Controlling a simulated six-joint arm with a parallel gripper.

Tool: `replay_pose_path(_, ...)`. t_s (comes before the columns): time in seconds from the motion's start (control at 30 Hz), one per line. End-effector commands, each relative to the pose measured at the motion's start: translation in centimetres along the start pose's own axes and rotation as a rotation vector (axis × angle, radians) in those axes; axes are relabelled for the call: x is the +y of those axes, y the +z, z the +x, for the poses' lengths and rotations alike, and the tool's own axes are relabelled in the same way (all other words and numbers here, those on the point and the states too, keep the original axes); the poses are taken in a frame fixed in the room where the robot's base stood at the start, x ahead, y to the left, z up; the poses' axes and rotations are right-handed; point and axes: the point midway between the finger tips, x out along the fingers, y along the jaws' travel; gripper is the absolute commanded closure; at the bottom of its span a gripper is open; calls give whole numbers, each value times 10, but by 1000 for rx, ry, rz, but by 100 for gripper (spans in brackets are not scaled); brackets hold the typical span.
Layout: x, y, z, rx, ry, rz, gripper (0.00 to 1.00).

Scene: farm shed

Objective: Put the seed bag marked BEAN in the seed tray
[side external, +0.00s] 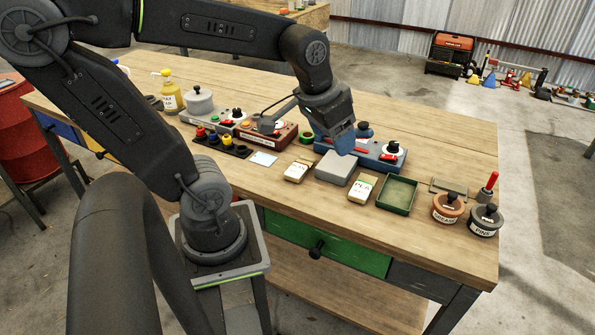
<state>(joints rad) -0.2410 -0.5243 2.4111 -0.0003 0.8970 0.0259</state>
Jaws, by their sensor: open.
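The left bag (299,171) has lettering too small to read for sure. The right bag (362,188) has a green patch and short lettering that looks like PEA. A shallow green tray (411,210), which looks like the seed tray, lies just right of the right bag and appears empty. My gripper (341,146) is open and points down over the bench, behind the bags and above the back of a grey box. Its fingertips are partly hard to make out against the blue unit behind.
The grey box (336,168) stands between the bags. A blue control unit (385,158) and a red-brown one (270,137) stand behind. Jars marked GREASE (447,208) and PINS (485,221) are at right. A white card (263,159) lies left; the bench's front strip is clear.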

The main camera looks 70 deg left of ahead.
Motion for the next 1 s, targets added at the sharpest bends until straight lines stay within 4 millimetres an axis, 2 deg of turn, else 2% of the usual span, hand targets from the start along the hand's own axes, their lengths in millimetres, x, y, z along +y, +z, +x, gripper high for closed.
replay_pose_path(0.03, -24, -11, 15, -56, -29, -79, 34)
replay_pose_path(0.1, -55, -21, 32, -118, -56, -171, 34)
replay_pose_path(0.2, -101, -27, 55, -199, -81, -301, 34)
replay_pose_path(0.3, -143, -23, 76, -266, -92, -412, 34)
replay_pose_path(0.43, -182, -14, 94, -324, -95, -513, 34)
replay_pose_path(0.6, -201, -5, 106, -352, -93, -564, 34)
replay_pose_path(0.73, -201, 2, 123, -357, -91, -566, 34)
replay_pose_path(1.0, -200, 19, 170, -356, -91, -565, 34)
